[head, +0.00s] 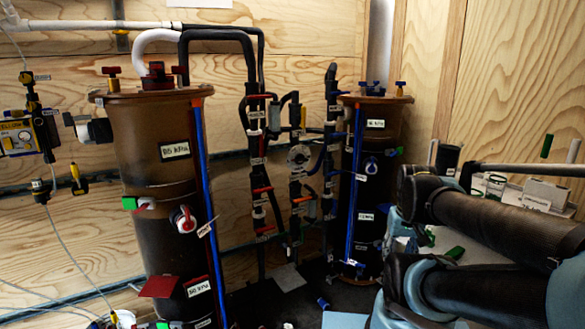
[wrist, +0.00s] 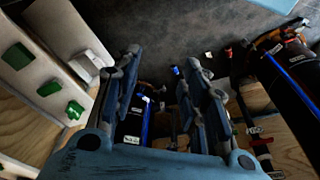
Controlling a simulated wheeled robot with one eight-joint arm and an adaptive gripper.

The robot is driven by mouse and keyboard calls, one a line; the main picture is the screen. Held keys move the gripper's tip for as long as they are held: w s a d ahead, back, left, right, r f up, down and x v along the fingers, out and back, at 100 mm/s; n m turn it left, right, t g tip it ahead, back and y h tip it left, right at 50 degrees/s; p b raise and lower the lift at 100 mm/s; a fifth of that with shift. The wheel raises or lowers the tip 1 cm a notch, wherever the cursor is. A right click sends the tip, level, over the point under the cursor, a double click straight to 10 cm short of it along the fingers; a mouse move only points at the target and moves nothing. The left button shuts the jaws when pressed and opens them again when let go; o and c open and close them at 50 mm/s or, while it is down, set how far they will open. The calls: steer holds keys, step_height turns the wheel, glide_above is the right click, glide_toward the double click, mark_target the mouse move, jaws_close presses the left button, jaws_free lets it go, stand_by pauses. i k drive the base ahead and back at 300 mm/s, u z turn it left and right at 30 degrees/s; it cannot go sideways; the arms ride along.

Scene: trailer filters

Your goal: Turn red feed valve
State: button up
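Several red handles show in the head view, and I cannot tell which is the feed valve. A red knob (head: 111,71) and a dark red fitting (head: 153,70) sit on the lid of the left brown filter column (head: 150,130). Red levers (head: 262,190) (head: 302,199) sit on the black pipes between the columns. A red flap (head: 158,287) is low on the left column. In the wrist view my gripper (wrist: 165,85) is open, its two fingers apart with nothing held. Its fingertips do not show clearly in the head view, and no valve is between them.
The right filter column (head: 368,190) has a blue strip and blue knobs; a dark column (wrist: 133,122) shows behind my fingers. Left of them is a white unit with green tabs (wrist: 48,89). Dark floor (wrist: 215,25) is partly clear. My arm fills the head view's right side.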

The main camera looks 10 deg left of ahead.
mark_target(260, 144)
steer(key=z, duration=2)
steer(key=k, duration=0.55)
steer(key=u, duration=2.15)
